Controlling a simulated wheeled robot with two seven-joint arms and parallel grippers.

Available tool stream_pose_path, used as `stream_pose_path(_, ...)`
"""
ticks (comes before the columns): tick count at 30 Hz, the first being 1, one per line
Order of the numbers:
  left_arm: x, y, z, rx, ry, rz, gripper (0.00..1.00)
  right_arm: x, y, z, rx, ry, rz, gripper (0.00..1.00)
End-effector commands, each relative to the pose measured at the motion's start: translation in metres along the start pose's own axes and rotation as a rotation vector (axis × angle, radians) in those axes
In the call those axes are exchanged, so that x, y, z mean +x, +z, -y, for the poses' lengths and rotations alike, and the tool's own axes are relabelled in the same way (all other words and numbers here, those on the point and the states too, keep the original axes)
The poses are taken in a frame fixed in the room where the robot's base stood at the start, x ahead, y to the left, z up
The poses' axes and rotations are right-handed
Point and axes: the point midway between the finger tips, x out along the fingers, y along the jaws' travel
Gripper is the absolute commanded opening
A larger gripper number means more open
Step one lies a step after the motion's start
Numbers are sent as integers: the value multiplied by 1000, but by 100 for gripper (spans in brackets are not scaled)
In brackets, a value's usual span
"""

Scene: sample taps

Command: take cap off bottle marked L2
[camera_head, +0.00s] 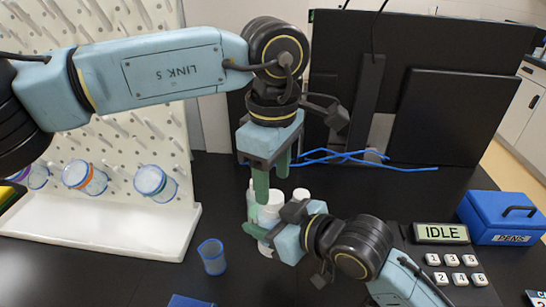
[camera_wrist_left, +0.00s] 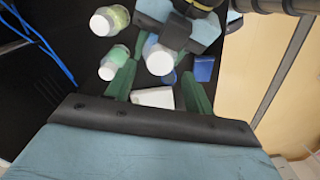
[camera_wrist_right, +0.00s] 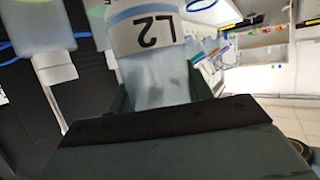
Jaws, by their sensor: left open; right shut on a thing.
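The bottle marked L2 (camera_wrist_right: 155,80) shows its label upside down in the right wrist view, between the fingers of my right gripper (camera_wrist_right: 160,92). In the head view, my right gripper (camera_head: 268,236) is shut on this white-capped bottle (camera_head: 270,214). The bottle looks roughly upright. My left gripper (camera_head: 271,184) is open, pointing down just above the bottle. In the left wrist view, the white cap (camera_wrist_left: 160,61) lies between the open fingers of my left gripper (camera_wrist_left: 160,72). I cannot tell whether they touch it. My right gripper partly hides the bottle's body.
Two other white-capped bottles (camera_wrist_left: 108,20) (camera_wrist_left: 113,63) stand close by. A blue cup (camera_head: 212,257) stands at front left, near a white pegboard rack (camera_head: 100,228). Monitors (camera_head: 455,115) and blue cables (camera_head: 350,157) are behind. A keypad display (camera_head: 440,233) and blue pens box (camera_head: 500,217) are right.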

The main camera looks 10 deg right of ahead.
Motion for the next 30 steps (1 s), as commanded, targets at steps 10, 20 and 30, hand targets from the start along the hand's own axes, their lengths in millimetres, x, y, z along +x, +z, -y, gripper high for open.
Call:
stream_pose_path(10, 33, 0, 0, -1, 0, 0, 53, 0, 0, 0, 0, 0, -1, 0)
stream_pose_path(20, 34, 0, 0, -1, 0, 0, 44, 0, 0, 0, 0, 0, -1, 0)
stream_pose_path(30, 34, 0, 0, -3, 0, 0, 5, 0, 0, 0, 0, 0, -1, 0)
